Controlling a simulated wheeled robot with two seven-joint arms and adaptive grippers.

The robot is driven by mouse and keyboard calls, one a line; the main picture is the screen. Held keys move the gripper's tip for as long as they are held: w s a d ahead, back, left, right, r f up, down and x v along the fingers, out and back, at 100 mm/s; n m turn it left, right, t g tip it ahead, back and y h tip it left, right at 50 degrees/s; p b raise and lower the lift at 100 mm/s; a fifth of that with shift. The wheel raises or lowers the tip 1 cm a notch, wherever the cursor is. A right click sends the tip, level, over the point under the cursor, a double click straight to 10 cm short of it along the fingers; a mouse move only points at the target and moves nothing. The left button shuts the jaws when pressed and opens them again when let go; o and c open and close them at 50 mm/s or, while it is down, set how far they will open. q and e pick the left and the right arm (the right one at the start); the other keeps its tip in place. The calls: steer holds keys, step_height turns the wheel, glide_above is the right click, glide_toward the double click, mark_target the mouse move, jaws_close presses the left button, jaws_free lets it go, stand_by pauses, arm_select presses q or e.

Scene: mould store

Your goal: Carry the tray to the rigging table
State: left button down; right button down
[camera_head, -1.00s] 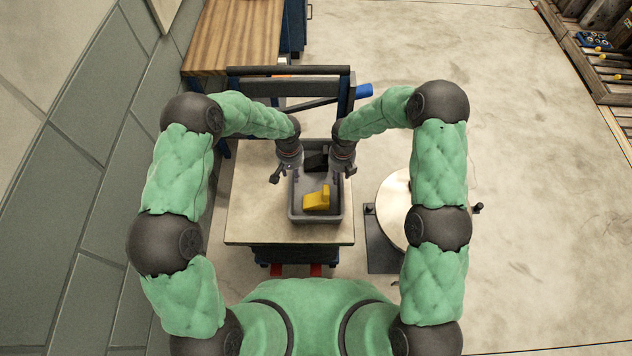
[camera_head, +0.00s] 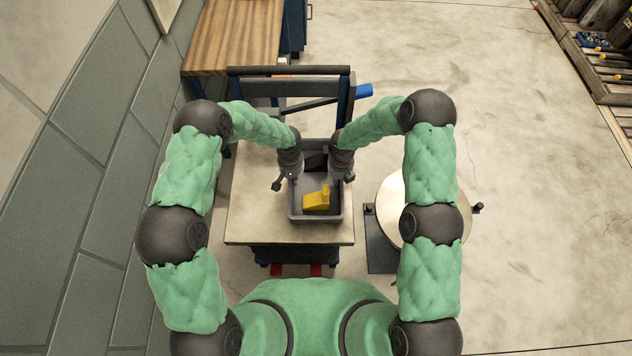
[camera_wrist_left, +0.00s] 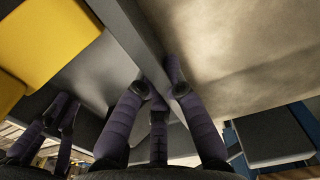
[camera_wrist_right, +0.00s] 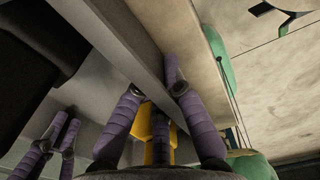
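The tray (camera_head: 293,212) is a grey open bin on a cart top. It holds a yellow block (camera_head: 318,201) and a dark piece (camera_head: 316,161). My left gripper (camera_head: 283,181) is at its left wall; in the left wrist view, purple fingers (camera_wrist_left: 158,90) straddle that wall (camera_wrist_left: 138,45). My right gripper (camera_head: 346,176) is at the right wall; its fingers (camera_wrist_right: 155,90) straddle that wall (camera_wrist_right: 135,45) in the right wrist view. The tray rests on the cart. How tightly the fingers close on the walls cannot be told.
The cart (camera_head: 260,228) has a pale top and a dark handle frame (camera_head: 290,71) at its far side. A wooden-topped table (camera_head: 232,38) stands beyond, at the left. A round plate (camera_head: 390,205) is at the right.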

arm_select(q)
steer(key=shift+r, duration=0.15)
arm_select(e)
steer(key=shift+w+r, duration=0.1)
steer(key=shift+r, duration=0.05)
